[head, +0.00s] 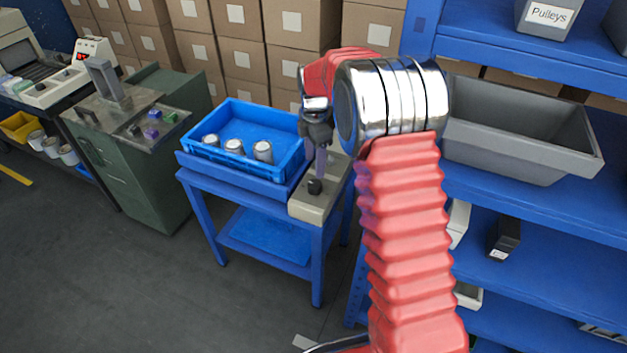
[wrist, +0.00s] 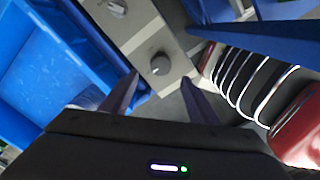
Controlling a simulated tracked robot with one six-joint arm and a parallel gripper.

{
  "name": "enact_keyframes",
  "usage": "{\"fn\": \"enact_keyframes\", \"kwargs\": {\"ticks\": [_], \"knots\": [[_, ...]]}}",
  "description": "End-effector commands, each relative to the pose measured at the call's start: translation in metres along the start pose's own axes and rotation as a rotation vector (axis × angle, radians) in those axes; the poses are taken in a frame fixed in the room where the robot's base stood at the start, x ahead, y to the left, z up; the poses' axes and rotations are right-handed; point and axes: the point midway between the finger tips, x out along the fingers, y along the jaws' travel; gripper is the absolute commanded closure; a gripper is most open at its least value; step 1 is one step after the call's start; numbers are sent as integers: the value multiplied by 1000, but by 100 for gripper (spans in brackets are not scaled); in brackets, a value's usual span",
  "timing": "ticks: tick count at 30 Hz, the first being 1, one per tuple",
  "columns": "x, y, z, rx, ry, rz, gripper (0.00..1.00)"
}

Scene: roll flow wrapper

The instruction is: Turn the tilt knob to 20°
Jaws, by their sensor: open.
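A beige control box (head: 312,204) sits at the right end of the blue table, with a dark round knob (head: 315,187) on its top. My gripper (head: 318,168) points down just above this knob in the head view. In the wrist view my gripper (wrist: 158,80) is open, its two dark fingers apart and empty. A second knob (wrist: 117,7) is at the top edge. I cannot read any label or angle scale, so I cannot tell which is the tilt knob.
A blue tray (head: 217,161) with several silver cylinders stands left of the control box. Blue shelving (head: 520,200) with a grey bin (head: 520,150) stands to the right. Stacked cartons (head: 235,60) are behind. The floor in front is clear.

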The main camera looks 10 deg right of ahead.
Motion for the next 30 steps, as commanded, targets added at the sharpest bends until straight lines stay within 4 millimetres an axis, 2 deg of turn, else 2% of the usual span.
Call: {"fn": "enact_keyframes", "kwargs": {"ticks": [9, 15, 21, 28, 30], "knots": [[51, -1, 0, 0, 0, -3, 45], [76, -1, -1, -1, 0, -2, 45], [85, 0, -1, -1, 0, 0, 45], [85, 0, -1, -1, 0, 0, 45], [85, 0, -1, -1, 0, 0, 50]]}}
